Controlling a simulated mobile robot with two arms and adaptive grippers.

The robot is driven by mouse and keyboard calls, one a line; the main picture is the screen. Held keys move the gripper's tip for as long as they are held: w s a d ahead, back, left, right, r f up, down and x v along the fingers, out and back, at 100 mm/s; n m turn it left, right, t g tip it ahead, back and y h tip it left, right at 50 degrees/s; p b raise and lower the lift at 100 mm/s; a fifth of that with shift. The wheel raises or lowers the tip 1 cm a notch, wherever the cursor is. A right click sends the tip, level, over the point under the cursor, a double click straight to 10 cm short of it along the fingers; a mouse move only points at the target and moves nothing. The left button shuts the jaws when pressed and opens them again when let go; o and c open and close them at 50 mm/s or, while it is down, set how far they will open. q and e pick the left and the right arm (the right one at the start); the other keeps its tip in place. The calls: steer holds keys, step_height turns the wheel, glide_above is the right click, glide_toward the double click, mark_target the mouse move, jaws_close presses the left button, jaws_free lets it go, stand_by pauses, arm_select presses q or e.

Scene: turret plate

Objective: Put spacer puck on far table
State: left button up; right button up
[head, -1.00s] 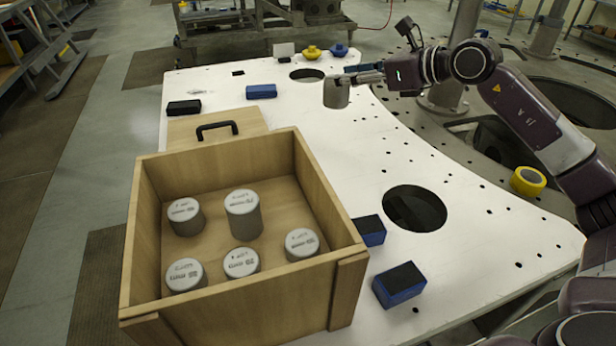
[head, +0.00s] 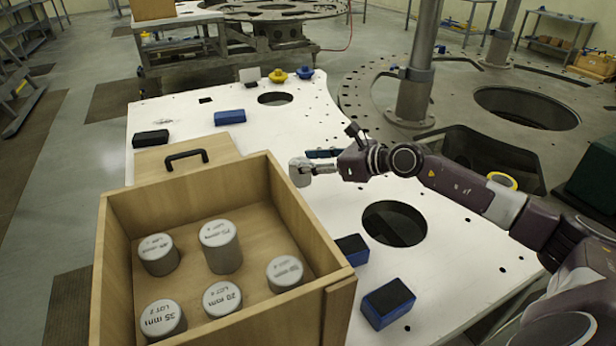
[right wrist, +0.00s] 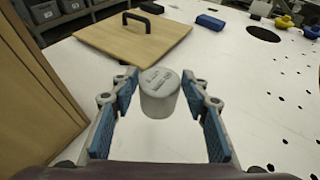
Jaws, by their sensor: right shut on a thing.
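My right gripper (head: 312,168) is shut on a grey, cylindrical spacer puck (head: 299,173), held beside the right wall of the wooden crate, over the white turret plate. In the right wrist view the puck (right wrist: 159,93) is upright between the tips of the blue-padded fingers (right wrist: 160,95), its printed top facing up. Several similar pucks stand in the wooden crate (head: 330,262), some with readable labels such as 20 mm. A table (head: 180,20) with a light top stands at the back left, beyond the plate. My left gripper is not in view.
A wooden lid (head: 222,146) with a black handle lies behind the crate. Blue blocks (head: 388,302), a black block (head: 150,138) and yellow and blue knobs (head: 278,75) sit on the white plate (head: 270,125). The plate has large round holes. A grey post (head: 415,80) stands behind my right arm.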

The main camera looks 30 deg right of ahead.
mark_target(310, 180)
steer(key=shift+f, duration=0.6)
step_height(310, 180, down, 3)
steer(key=shift+f, duration=0.2)
steer(key=shift+w+f, duration=0.1)
steer(key=shift+f, duration=0.35)
steer(key=o, duration=1.6)
steer(key=shift+f, duration=0.2)
